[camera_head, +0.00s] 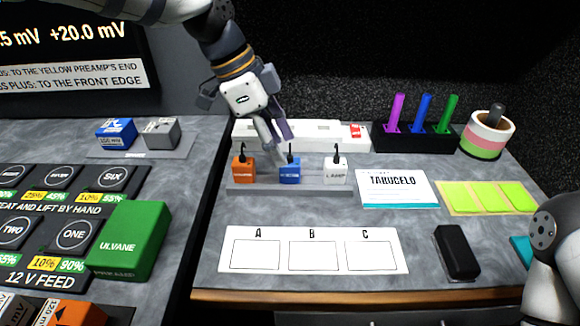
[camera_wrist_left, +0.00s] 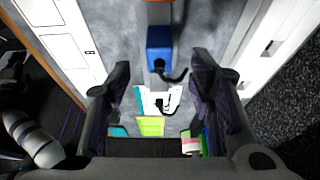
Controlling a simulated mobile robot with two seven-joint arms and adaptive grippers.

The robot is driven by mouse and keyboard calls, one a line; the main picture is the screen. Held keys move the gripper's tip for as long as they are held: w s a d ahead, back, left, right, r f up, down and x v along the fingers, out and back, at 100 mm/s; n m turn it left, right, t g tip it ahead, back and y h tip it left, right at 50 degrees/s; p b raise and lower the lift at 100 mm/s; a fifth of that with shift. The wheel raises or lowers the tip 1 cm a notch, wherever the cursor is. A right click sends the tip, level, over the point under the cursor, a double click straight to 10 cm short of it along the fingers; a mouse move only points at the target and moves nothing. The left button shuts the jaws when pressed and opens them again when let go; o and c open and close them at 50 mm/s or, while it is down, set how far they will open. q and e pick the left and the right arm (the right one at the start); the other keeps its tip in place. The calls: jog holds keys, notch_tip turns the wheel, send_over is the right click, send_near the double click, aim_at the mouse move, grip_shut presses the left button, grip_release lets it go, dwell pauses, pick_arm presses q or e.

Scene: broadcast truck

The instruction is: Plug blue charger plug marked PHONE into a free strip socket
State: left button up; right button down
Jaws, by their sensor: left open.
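The blue plug (camera_head: 290,174) stands in the middle of a low grey rack (camera_head: 262,187), between an orange plug (camera_head: 243,172) and a white plug marked LAMP (camera_head: 335,173). Its label is too small to read surely. The white power strip (camera_head: 318,131) lies right behind the rack, with a red switch at its right end; my left gripper hides part of it. My left gripper (camera_head: 280,150) is open and empty, just above and behind the blue plug. In the left wrist view the blue plug (camera_wrist_left: 160,40), with its black cord, shows between and beyond the fingertips. My right gripper is out of view.
A TARUCELO card (camera_head: 397,188), sticky notes (camera_head: 487,198) and a pen holder (camera_head: 415,140) lie to the right. A white A-B-C sheet (camera_head: 312,250) lies in front, with a black block (camera_head: 457,252) beside it. A green ULVANE block (camera_head: 130,240) stands left.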

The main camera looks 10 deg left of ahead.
aim_at(290, 161)
pick_arm(q)
jog(key=x, duration=0.5)
jog(key=shift+d+f, duration=0.2)
jog(key=shift+f, duration=0.15)
grip_shut()
